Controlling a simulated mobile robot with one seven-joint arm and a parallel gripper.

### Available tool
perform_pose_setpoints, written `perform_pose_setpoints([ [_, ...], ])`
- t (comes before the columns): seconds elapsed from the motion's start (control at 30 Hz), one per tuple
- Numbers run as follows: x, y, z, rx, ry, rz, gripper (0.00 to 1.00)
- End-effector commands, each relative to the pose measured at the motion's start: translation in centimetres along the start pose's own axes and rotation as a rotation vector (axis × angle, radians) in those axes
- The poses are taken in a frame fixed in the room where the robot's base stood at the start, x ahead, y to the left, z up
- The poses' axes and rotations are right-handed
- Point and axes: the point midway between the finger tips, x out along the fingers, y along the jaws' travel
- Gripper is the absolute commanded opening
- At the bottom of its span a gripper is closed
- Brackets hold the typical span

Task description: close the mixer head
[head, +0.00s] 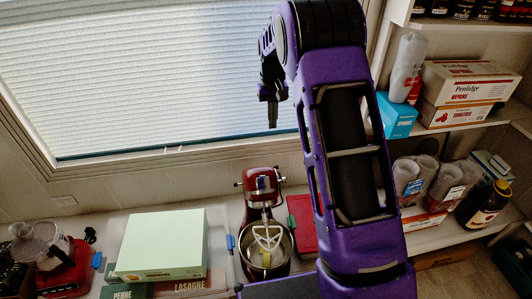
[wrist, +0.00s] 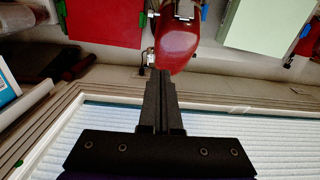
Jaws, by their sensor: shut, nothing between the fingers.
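A red stand mixer (head: 262,186) stands on the counter below the window. Its head looks tilted up, with a pale beater (head: 267,237) showing in front of it, over the metal bowl (head: 266,262). My gripper (head: 272,122) is in front of the window, above the mixer in the head view, fingers pointing down. In the wrist view the rounded red mixer head (wrist: 178,45) lies just beyond the tips of my gripper (wrist: 158,75). The fingers are together and empty. I cannot tell whether they touch the head.
A pale green box (head: 163,243) sits left of the mixer, and a red item (head: 302,224) stands close on its right. A red appliance (head: 66,270) is at far left. Shelves with boxes (head: 462,85) and jars fill the right side. The window (head: 150,75) is behind my gripper.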

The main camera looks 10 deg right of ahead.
Motion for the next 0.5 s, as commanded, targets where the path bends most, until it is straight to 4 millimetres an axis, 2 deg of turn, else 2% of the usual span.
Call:
perform_pose_setpoints([
  [0.17, 1.5, -0.3, 0.5, 0.002, -0.026, -0.018, 0.0],
  [0.27, 3.0, -0.3, 0.6, 0.002, -0.027, -0.017, 0.0],
  [0.5, 8.2, -0.4, 0.7, 0.001, -0.027, -0.016, 0.0],
])
